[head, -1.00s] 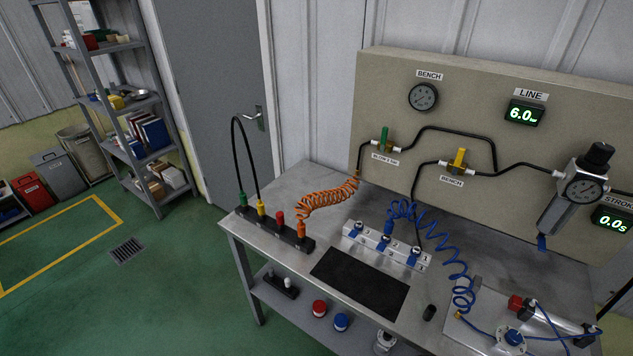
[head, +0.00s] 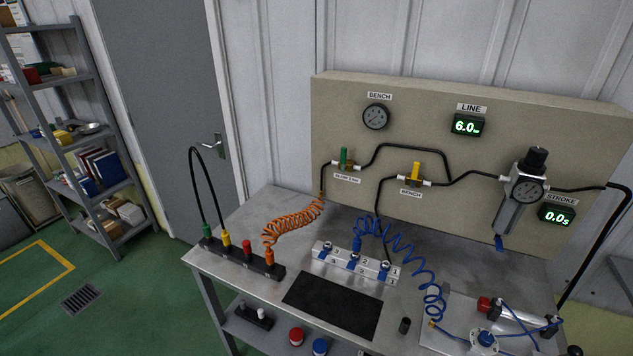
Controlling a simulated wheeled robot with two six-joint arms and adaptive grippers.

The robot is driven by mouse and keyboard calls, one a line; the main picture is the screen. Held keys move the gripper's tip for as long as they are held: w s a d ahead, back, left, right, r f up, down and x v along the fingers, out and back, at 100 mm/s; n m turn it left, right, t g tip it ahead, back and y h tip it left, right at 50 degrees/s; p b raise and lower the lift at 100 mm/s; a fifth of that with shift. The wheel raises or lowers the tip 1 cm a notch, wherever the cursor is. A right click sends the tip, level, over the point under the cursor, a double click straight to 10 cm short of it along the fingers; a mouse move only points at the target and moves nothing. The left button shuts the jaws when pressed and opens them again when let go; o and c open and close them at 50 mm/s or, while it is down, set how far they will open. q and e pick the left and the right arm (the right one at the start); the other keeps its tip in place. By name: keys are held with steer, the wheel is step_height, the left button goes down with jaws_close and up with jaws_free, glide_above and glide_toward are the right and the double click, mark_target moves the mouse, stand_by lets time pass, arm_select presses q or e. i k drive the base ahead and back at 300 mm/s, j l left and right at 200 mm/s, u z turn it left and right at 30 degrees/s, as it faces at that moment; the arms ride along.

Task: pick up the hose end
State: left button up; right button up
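A blue coiled hose (head: 405,260) starts at a silver numbered manifold (head: 346,266) on the bench. It runs down to the right to a small brass-coloured fitting (head: 432,323) at the edge of a light plate. An orange coiled hose (head: 296,218) hangs from the panel's left pipe. Its orange end (head: 269,257) stands upright in a dark block (head: 240,262) at the bench's left. Which hose end is meant cannot be told from the picture. Neither of my grippers is in view.
A black mat (head: 331,305) lies before the manifold, with a small black cylinder (head: 404,325) to its right. A red-and-silver cylinder (head: 510,312) and a round valve (head: 486,338) sit on the plate (head: 440,341). The gauge panel (head: 450,175) stands behind the bench.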

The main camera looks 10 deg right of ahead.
mark_target(357, 241)
steer(key=i+j+z, duration=0.1)
steer(key=j+z, duration=0.2)
steer(key=z, duration=0.15)
steer(key=j+z, duration=0.3)
steer(key=z, duration=0.15)
steer(key=i, duration=0.05)
